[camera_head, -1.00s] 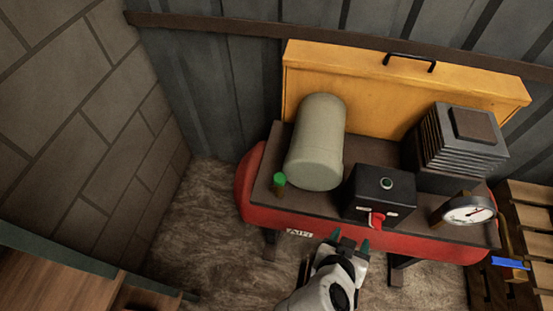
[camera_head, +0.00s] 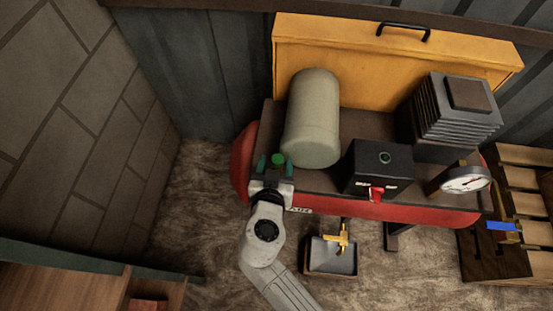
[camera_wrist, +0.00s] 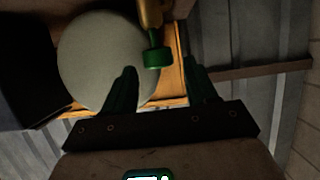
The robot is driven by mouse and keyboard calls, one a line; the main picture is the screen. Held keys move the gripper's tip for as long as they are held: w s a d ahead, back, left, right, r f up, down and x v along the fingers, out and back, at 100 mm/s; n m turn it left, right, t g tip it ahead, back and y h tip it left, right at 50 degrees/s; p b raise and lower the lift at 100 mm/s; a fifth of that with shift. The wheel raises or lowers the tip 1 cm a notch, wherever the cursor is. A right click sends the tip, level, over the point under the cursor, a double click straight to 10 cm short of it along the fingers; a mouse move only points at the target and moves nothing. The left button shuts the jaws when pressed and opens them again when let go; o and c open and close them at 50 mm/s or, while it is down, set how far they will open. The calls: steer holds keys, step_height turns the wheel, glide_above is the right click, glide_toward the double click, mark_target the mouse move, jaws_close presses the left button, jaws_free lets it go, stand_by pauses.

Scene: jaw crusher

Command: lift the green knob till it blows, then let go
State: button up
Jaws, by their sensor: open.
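The green knob (camera_head: 278,158) tops a small brass valve at the left end of the red compressor tank (camera_head: 400,208). In the wrist view the knob (camera_wrist: 157,58) shows upper middle, with its brass stem above it. My gripper (camera_head: 275,167) is open, with one dark green finger on each side of the knob. In the wrist view my gripper (camera_wrist: 160,70) has the knob between the fingertip lines, near the tips. I see gaps on both sides and no clear contact. The lower part of the valve is hidden by my gripper in the head view.
A grey-green cylinder (camera_head: 313,118) stands close right of the knob. Farther right are a black box (camera_head: 375,168) with a red switch (camera_head: 376,194), a finned block (camera_head: 458,108) and a gauge (camera_head: 465,179). A brass drain valve (camera_head: 343,238) sits over a tray (camera_head: 330,262).

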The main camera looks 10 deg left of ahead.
steer(key=shift+x, duration=0.85)
jaws_close()
